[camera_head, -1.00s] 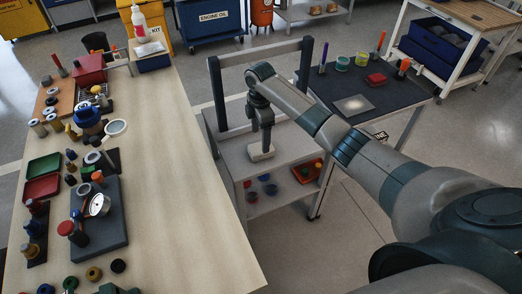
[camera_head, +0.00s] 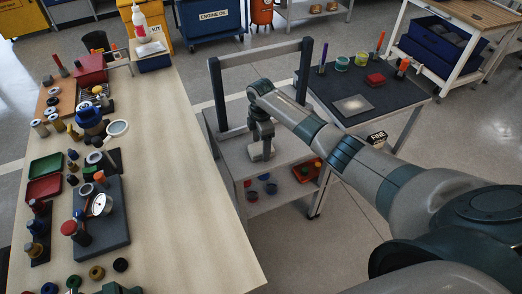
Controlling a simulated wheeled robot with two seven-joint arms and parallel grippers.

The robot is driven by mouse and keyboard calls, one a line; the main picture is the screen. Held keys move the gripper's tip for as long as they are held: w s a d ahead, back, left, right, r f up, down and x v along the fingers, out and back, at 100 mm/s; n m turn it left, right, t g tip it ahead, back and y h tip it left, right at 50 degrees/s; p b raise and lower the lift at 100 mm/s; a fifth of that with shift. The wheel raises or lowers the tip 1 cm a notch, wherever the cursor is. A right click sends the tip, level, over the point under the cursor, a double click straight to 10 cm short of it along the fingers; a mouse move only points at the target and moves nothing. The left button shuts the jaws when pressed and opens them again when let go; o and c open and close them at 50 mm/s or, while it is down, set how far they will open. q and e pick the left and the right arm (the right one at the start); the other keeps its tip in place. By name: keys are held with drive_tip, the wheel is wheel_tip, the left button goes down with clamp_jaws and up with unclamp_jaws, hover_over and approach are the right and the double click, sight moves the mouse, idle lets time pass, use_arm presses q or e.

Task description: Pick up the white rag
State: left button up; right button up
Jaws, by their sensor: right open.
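My right arm reaches in from the right over the grey cart (camera_head: 228,150). My right gripper (camera_head: 262,151) points down at the cart's top and is open. A small whitish thing, which looks like the white rag (camera_head: 253,153), lies on the cart top right at the fingertips, partly hidden by the gripper. I cannot tell whether the fingers touch it. My left gripper is not in view.
The cart's upright frame (camera_head: 265,57) rises behind the gripper. A long wooden bench (camera_head: 175,190) with many tools stands at left. A lower cart shelf holds small bowls (camera_head: 270,187).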

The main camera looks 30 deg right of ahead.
sight(261, 147)
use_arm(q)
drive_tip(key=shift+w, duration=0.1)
use_arm(e)
drive_tip(key=shift+c, duration=0.6)
drive_tip(key=c, duration=1)
drive_tip(key=shift+r, duration=0.2)
